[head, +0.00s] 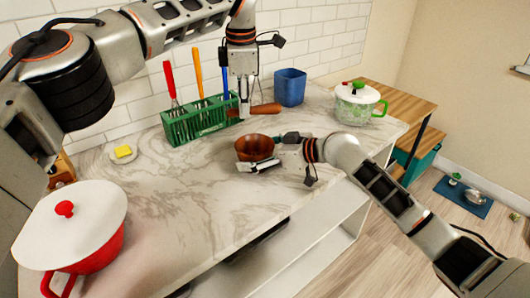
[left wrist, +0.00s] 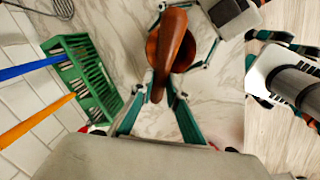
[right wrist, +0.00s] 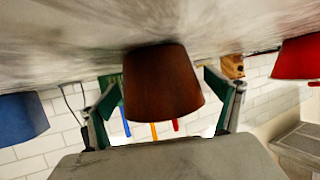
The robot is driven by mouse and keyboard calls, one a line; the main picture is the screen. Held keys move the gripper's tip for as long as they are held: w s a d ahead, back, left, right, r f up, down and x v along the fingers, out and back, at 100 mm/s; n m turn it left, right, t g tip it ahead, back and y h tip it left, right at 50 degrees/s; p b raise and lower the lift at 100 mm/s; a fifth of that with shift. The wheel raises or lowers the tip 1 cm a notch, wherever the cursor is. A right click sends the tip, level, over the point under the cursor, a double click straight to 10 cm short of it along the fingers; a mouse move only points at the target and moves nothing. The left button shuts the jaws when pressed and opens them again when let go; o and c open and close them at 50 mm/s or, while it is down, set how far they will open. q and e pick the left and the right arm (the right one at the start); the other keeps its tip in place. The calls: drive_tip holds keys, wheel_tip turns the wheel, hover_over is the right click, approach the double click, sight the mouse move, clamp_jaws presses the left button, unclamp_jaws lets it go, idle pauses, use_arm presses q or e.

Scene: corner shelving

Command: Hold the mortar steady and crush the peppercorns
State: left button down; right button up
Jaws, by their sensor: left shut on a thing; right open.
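The mortar (head: 255,148) is a dark brown wooden bowl standing upright on the marble counter. My right gripper (head: 258,167) is low beside it; in the right wrist view the mortar (right wrist: 163,85) sits between the two spread fingers, with gaps showing on both sides. The wooden pestle (head: 266,109) is in my left gripper (head: 244,113), above and behind the mortar, lying nearly level. In the left wrist view the pestle (left wrist: 173,42) is pinched at its thin end, its thick end covering part of the mortar (left wrist: 152,48). No peppercorns can be made out.
A green utensil rack (head: 200,122) with several tools stands behind, beside a blue container (head: 290,87). A lidded pot (head: 358,103) is at the right. A red pot with white lid (head: 70,225) is front left. Yellow sponge (head: 123,151) on a dish. Counter left of the mortar is clear.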

drive_tip(key=shift+a, duration=0.15)
drive_tip(key=c, duration=1.5)
drive_tip(key=o, duration=1.3)
drive_tip(key=shift+f, duration=0.1)
drive_tip(key=shift+o, duration=0.2)
drive_tip(key=c, duration=1.1)
